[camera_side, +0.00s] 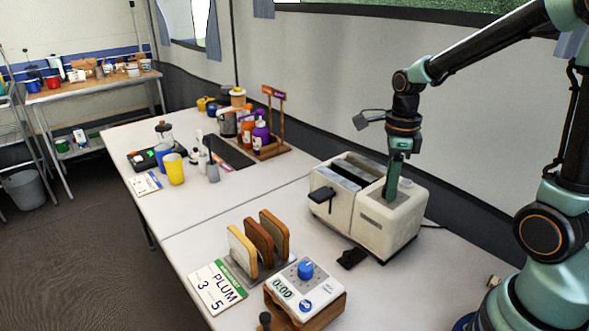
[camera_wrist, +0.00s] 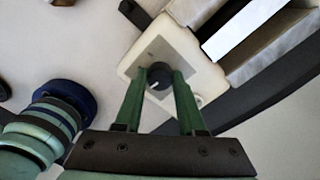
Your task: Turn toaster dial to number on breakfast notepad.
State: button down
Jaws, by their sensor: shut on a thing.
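The cream toaster (camera_side: 345,222) stands on the near table under my gripper (camera_side: 391,192). In the wrist view, the toaster dial (camera_wrist: 159,79) is a dark round knob with a light pointer mark on a grey plate. My gripper (camera_wrist: 158,84) has its green fingers on either side of the dial, shut on it. In the side view the fingers hide the dial, and I cannot read any numbers around it. A card (camera_side: 217,287) with a green edge reads "PLUM", "3" and "5". Another small card (camera_side: 145,184) lies on the far table, its writing too small to read.
A white timer (camera_side: 303,293) with a blue knob and "0:00" sits on a wooden block in front. A rack holds upright toast-like slabs (camera_side: 259,242). Bottles (camera_side: 260,138) and a yellow cup (camera_side: 174,169) stand on the far table. The wall is close behind the toaster.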

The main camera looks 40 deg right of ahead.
jog(key=shift+m, duration=0.3)
dwell(0.4)
jog(key=c, duration=0.5)
grip_release()
jog(key=shift+r, duration=0.1)
notch_tip(320, 180, up, 12)
